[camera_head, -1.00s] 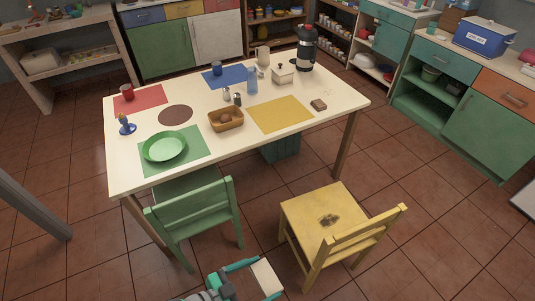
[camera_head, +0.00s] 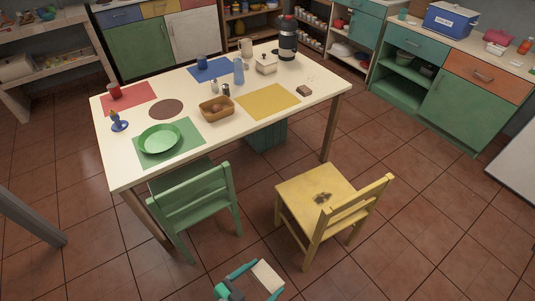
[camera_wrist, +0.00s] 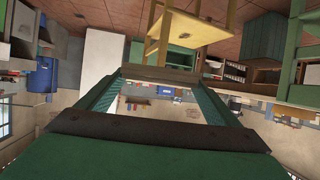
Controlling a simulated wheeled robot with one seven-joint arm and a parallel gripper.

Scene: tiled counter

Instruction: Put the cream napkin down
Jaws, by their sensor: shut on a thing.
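The cream napkin (camera_head: 268,275) shows as a small pale folded block at the bottom of the head view. My gripper (camera_head: 264,279) is shut on it, with a teal finger on each side. It is in the air in front of the chairs, apart from the table (camera_head: 322,84). In the wrist view the two teal fingers of my gripper (camera_wrist: 158,82) reach forward, and a dark strip spans between their tips. I cannot tell for sure whether that strip is the napkin's edge in shadow.
A green chair (camera_head: 190,203) and a yellow chair (camera_head: 310,192) stand at the table's near side. The table holds a green plate (camera_head: 160,139), a brown basket (camera_head: 216,110) and colored mats, including yellow (camera_head: 268,101). The table's right near corner has free room. Tiled floor is open at right.

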